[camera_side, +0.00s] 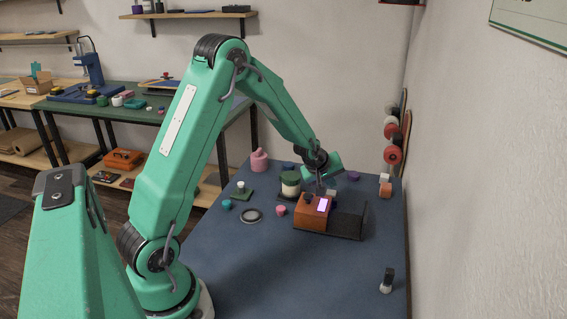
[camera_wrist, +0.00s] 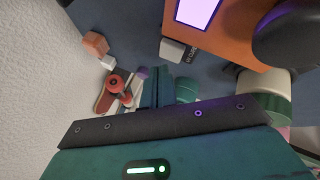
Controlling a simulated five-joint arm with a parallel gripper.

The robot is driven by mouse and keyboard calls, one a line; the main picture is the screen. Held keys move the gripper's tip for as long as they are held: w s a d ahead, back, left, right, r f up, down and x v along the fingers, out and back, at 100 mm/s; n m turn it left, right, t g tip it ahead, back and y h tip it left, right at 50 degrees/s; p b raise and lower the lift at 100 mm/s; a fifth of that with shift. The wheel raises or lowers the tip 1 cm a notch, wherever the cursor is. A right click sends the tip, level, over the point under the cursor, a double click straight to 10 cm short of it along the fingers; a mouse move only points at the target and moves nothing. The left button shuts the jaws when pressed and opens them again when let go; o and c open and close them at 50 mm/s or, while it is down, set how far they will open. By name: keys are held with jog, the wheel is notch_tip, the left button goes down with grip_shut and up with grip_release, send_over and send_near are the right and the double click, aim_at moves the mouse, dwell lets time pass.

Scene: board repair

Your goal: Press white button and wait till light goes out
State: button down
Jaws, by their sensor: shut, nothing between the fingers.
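An orange box (camera_side: 309,214) stands on the blue table, with a lit pale violet light panel (camera_side: 322,204) on its top. The panel also glows at the top of the wrist view (camera_wrist: 198,11). A small whitish block (camera_side: 331,192) sits at the box's far side; it also shows in the wrist view (camera_wrist: 172,49), beside a dark label. I cannot tell for sure whether it is the white button. My gripper (camera_side: 321,184) is above and behind the box. Its shut, empty fingers also show in the wrist view (camera_wrist: 158,92). Contact with the block is not visible.
A green-lidded jar (camera_side: 290,184), a pink weight (camera_side: 259,160) and a green plate with a white knob (camera_side: 241,188) stand to the left. The table's front is mostly clear; a wall runs along the right.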

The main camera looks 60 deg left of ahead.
aim_at(330, 194)
jog(key=shift+r, duration=2.5)
jog(key=s+d+r+m+h, duration=0.1)
jog(key=s+d+r+m, duration=0.6)
jog(key=s+d+r, duration=0.5)
jog(key=s+d+r+m, duration=0.1)
jog(key=s+d+m, duration=0.1)
jog(key=s, duration=0.6)
jog(key=s+d+r+m+g+h, duration=0.1)
jog(key=s+m, duration=0.3)
jog(key=s, duration=0.5)
jog(key=shift+s+d+m, duration=0.2)
jog(key=shift+d+m, duration=0.2)
jog(key=shift+d, duration=0.4)
